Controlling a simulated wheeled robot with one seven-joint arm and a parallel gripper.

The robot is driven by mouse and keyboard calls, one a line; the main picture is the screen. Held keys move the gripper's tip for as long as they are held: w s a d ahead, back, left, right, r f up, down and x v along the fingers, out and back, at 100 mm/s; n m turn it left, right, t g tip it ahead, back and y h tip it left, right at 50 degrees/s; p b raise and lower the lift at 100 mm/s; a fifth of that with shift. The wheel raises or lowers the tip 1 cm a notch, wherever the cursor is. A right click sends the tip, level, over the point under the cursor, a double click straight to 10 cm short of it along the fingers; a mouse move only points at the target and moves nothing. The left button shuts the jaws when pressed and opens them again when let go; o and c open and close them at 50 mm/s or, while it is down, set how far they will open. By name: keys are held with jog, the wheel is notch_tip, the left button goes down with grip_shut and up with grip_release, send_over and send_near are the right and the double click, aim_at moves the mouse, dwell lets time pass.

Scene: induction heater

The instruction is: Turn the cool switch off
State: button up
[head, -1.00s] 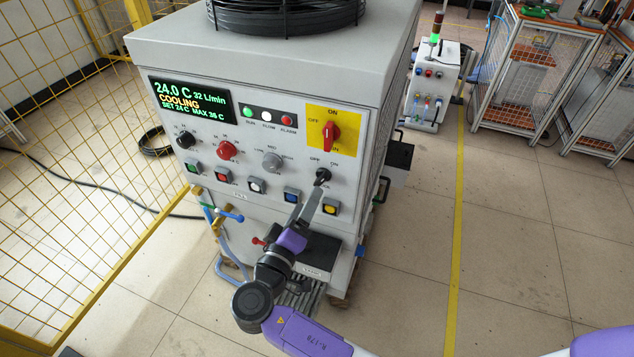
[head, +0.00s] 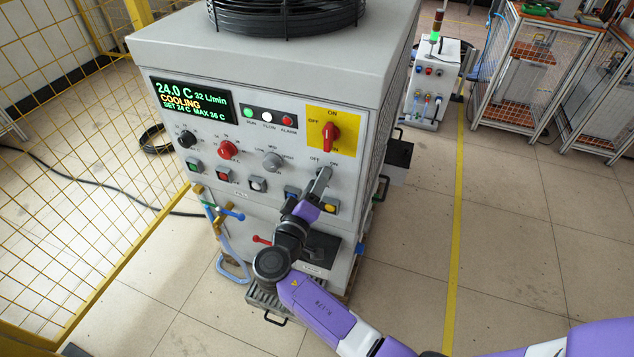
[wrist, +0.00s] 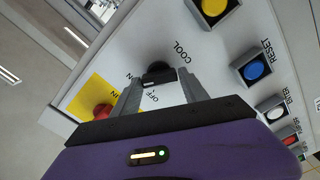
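The cool switch (wrist: 158,72) is a small black knob on the chiller's light grey front panel, with COOL, OFF and partly hidden ON lettering around it in the wrist view. My gripper (wrist: 161,86) is open, with its two grey fingers pointing at the panel. The knob shows between and just beyond the fingertips; I cannot tell whether they touch it. In the head view my gripper (head: 322,176) covers the switch at the panel's lower right. The display (head: 191,101) reads COOLING, 24.0 C.
A red rotary switch (head: 330,133) on a yellow plate sits just above. A yellow button (head: 330,208) and a blue button (head: 292,192) sit below, close to my gripper. A yellow mesh fence (head: 70,150) stands at left. Open floor lies at right.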

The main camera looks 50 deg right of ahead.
jog(key=c, duration=0.9)
jog(key=shift+o, duration=0.2)
jog(key=shift+n, duration=0.4)
jog(key=n+p, duration=0.1)
jog(key=n, duration=0.2)
jog(key=n+p, duration=0.2)
jog(key=n, duration=0.2)
jog(key=n+p, duration=0.1)
jog(key=n, duration=0.3)
jog(key=shift+f+p, duration=0.25)
jog(key=shift+p, duration=0.1)
jog(key=shift+a, duration=0.1)
jog(key=o, duration=1.4)
jog(key=shift+c, duration=0.2)
